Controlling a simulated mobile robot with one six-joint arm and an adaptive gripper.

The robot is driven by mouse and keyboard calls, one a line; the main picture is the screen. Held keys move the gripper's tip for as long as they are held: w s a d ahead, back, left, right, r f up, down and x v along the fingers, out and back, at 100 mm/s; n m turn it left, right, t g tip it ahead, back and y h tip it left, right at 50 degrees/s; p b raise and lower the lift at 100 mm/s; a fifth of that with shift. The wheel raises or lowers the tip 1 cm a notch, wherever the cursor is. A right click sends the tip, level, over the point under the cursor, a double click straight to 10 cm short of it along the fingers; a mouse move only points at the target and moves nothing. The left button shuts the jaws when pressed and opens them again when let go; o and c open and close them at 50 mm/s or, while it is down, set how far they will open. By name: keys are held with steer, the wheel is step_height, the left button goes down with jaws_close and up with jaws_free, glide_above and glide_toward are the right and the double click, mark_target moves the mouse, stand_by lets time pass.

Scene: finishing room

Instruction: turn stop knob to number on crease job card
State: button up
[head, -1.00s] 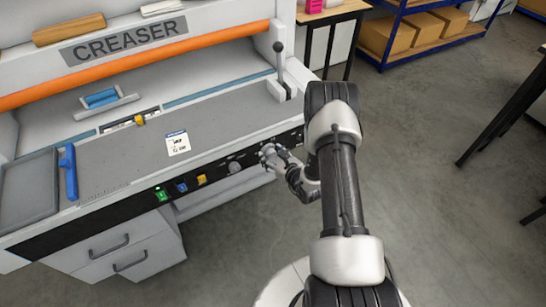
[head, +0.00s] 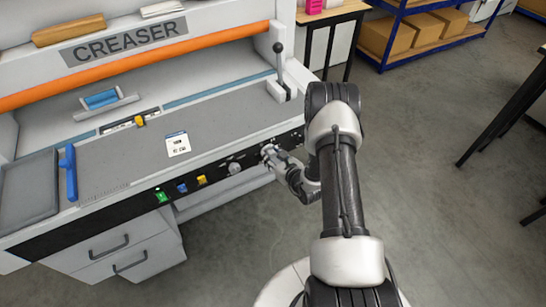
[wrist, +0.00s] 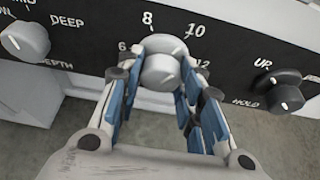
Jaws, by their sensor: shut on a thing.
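The stop knob (wrist: 163,70) is a pale round knob on the creaser's black front panel, with 6, 8, 10 and 12 printed around it. A small mark on its upper right edge seems to lie between 8 and 10, nearer 10. My gripper (head: 268,151) is at the panel's right part. In the wrist view, its blue-padded fingers (wrist: 163,75) are shut on the knob from both sides. The crease job card (head: 178,144) is a white card with a blue header lying on the grey bed; its number is too small to read.
A depth knob (wrist: 25,40) is left of the stop knob, and a black UP/HOLD knob (wrist: 285,92) is right. Green (head: 161,196), blue (head: 182,188) and yellow (head: 201,180) buttons line the panel. A lever (head: 279,65) rises at the bed's right end.

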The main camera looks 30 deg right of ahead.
steer(key=m+y+b, duration=0.2)
steer(key=m+y, duration=0.1)
steer(key=m, duration=0.1)
steer(key=shift+d+f, duration=0.1)
steer(key=shift+d, duration=0.05)
steer(key=m+y+b, duration=0.1)
steer(key=m+b, duration=0.1)
steer(key=shift+m+t, duration=0.3)
steer(key=shift+m+t+y+b, duration=0.3)
steer(key=shift+m+y+b, duration=0.25)
steer(key=shift+m, duration=0.25)
steer(key=shift+y, duration=0.25)
steer(key=o, duration=1.1)
steer(key=shift+c, duration=0.2)
